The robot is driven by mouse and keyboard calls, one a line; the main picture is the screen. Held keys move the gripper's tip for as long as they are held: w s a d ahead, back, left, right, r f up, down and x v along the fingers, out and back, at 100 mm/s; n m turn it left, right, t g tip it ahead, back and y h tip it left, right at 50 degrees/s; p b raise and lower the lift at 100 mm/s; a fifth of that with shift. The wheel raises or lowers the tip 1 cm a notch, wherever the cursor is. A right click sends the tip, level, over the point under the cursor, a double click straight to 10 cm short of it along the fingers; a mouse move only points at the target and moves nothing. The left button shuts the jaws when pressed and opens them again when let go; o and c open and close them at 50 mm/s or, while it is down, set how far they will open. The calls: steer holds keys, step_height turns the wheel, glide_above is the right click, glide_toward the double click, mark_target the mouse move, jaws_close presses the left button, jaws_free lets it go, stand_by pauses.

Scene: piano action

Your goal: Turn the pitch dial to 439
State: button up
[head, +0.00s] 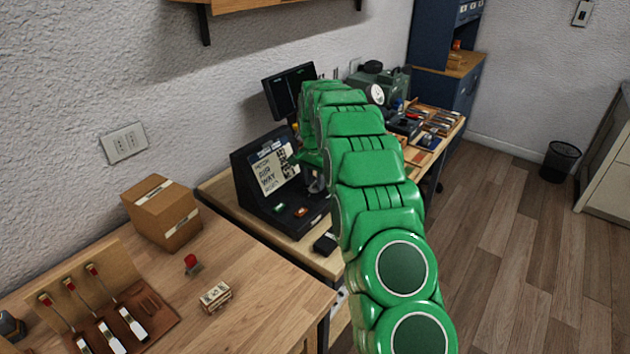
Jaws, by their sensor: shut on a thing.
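The black console (262,203) with a sloped face stands on the middle workbench, with a pale printed panel and a few small coloured buttons. My green arm reaches over from the lower right and bends down at the console's right side. My gripper (316,184) is mostly hidden behind the arm, at the right edge of the console face. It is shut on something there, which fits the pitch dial. The dial itself and any number reading are hidden by my arm.
A dark monitor (289,88) stands behind the console. A cardboard box (161,213), a small red-topped item (192,264) and a tool holder (110,312) sit on the near bench. Instruments and a tool tray (446,118) lie beyond my arm.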

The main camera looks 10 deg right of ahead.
mark_target(315, 182)
steer(key=shift+n, duration=0.4)
steer(key=o, duration=1)
step_height(315, 182, up, 8)
steer(key=shift+f, duration=0.1)
